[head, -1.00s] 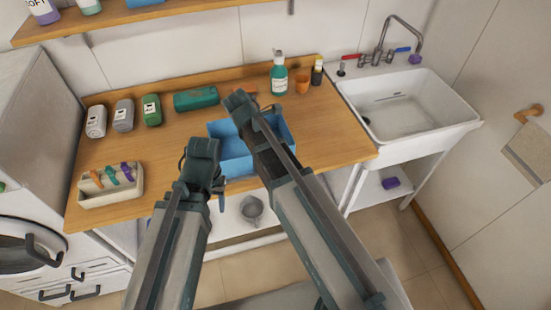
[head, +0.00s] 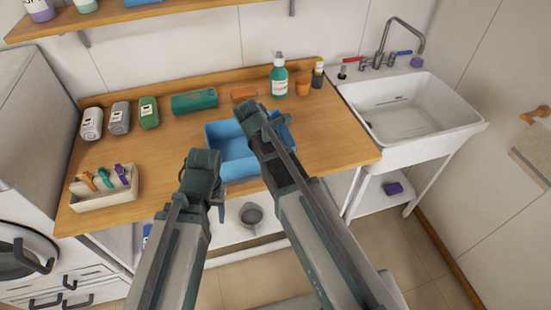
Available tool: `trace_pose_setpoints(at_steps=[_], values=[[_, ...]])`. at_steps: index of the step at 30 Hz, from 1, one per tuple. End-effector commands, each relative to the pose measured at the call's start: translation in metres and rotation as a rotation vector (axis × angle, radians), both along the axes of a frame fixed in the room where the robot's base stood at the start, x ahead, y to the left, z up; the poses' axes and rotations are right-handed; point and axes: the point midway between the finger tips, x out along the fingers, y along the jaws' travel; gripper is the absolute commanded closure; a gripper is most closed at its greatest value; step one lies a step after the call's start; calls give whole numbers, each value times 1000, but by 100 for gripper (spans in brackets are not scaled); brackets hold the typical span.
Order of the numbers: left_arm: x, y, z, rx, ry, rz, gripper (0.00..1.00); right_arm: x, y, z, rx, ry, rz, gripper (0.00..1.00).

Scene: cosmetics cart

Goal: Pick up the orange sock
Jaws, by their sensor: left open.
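No item in the head view is plainly a sock. A small orange item (head: 244,94) lies on the wooden counter behind the blue bin; it is too small to tell what it is. Small orange, teal and purple items sit in a beige organizer (head: 104,199) at the counter's left front. My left gripper (head: 203,178) is open in front of the blue bin's left side, apart from these items. My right gripper (head: 262,118) is over the blue bin, in front of the orange item; its fingers are hidden.
A blue bin (head: 214,139) stands mid-counter, partly covered by my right arm. A white sink (head: 408,108) is at the right. The counter's left middle is clear.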

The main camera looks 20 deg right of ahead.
Motion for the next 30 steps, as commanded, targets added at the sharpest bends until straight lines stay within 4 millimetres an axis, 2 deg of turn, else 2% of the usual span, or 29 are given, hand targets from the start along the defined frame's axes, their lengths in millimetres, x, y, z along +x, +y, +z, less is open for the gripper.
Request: trace_pose_setpoints(at_steps=[1,3,20,30], values=[[0,0,0,0,0,0,46,0,0,0,0,0,0,90],[0,0,0,0,0,0,46,0,0,0,0,0,0,100],[0,0,4,0,0,0,46,0,0,4,0,0,0,100],[0,0,26,0,0,0,46,0,0,25,0,0,0,100]])
